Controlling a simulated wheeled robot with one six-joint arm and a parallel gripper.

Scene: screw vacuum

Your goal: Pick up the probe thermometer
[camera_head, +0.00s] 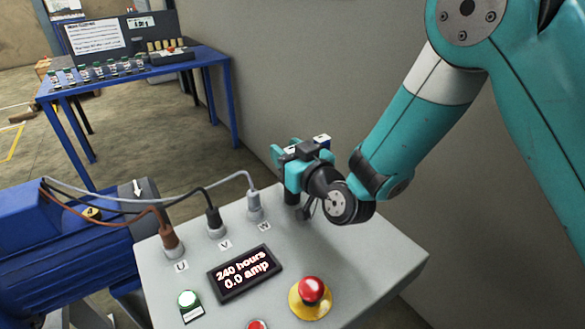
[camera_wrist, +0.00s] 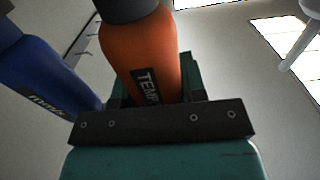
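An orange handle (camera_wrist: 150,55) marked "TEMP", which looks like the probe thermometer, fills the gap between the teal fingers of my gripper (camera_wrist: 157,85) in the wrist view. Its upper end is dark grey, and its lower part is hidden behind the black bar of the gripper. I cannot tell whether the fingers press on it. In the head view my gripper (camera_head: 300,160) is at the far edge of the grey control box, close to the wall. No orange shows there.
A blue-handled tool (camera_wrist: 45,75) with a label stands left of the orange handle. The control box (camera_head: 365,262) carries cables, a display and a red emergency button (camera_head: 312,290). A blue table (camera_head: 190,62) with several small items stands at the back left.

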